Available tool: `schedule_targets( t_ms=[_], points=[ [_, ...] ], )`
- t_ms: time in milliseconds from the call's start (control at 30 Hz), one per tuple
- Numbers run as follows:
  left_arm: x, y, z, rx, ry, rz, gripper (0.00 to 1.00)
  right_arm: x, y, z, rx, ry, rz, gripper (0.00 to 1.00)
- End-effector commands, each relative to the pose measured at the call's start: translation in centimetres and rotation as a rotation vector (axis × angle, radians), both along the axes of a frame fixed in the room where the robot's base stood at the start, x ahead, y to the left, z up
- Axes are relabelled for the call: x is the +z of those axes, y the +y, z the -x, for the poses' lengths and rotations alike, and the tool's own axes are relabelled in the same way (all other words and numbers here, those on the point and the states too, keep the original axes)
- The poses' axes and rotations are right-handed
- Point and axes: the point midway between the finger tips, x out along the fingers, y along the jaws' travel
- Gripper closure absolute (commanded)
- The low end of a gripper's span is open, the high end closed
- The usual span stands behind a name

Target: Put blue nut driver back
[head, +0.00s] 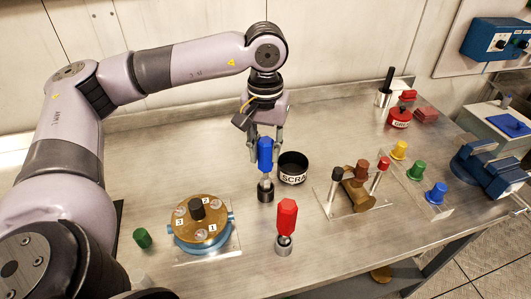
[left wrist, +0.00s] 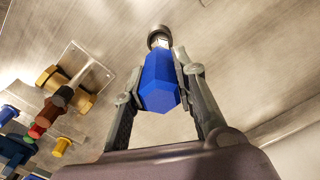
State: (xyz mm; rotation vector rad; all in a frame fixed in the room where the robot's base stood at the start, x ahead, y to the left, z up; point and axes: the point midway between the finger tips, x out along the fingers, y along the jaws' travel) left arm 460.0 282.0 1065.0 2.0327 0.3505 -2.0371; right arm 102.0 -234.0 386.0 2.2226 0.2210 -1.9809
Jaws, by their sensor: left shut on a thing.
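The blue nut driver (head: 265,156) is upright near the middle of the bench, handle up. My left gripper (head: 265,146) is shut on its blue handle from above, one finger on each side. The handle and short metal shaft also show between the fingers in the left wrist view (left wrist: 159,82). The lower end of the shaft is at a small dark round stand (head: 266,194); I cannot tell whether it is seated in it or just above it. My right gripper is not in view.
A red nut driver (head: 287,217) stands upright in front. A black scrap cup (head: 293,167) is close to the right of the gripper. A brass round housing (head: 200,221) is at left, a brass valve (head: 358,190) at right. Yellow, green and blue knobs (head: 417,170) stand farther right.

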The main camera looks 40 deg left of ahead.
Motion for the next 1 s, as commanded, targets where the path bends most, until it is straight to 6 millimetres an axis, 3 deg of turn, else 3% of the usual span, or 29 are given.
schedule_targets(
  t_ms=[100,233,533,567,867,1000],
  points=[
    [-1.5,0.0,0.0,0.000,0.001,-0.001,1.00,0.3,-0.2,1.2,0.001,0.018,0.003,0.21],
    [-2.0,0.0,0.0,-0.001,-0.001,0.001,1.00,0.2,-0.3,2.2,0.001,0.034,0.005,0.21],
    [-2.4,0.0,0.0,-0.001,-0.001,0.000,1.00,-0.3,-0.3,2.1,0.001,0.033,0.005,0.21],
    [-2.4,0.0,0.0,-0.001,0.000,0.000,0.73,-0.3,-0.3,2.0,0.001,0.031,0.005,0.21],
    [-2.2,0.0,0.0,-0.001,-0.001,0.000,0.54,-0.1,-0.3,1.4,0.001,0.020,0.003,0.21],
    [-2.2,0.0,0.0,-0.001,-0.001,0.000,0.54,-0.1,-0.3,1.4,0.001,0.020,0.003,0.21]
  ],
)
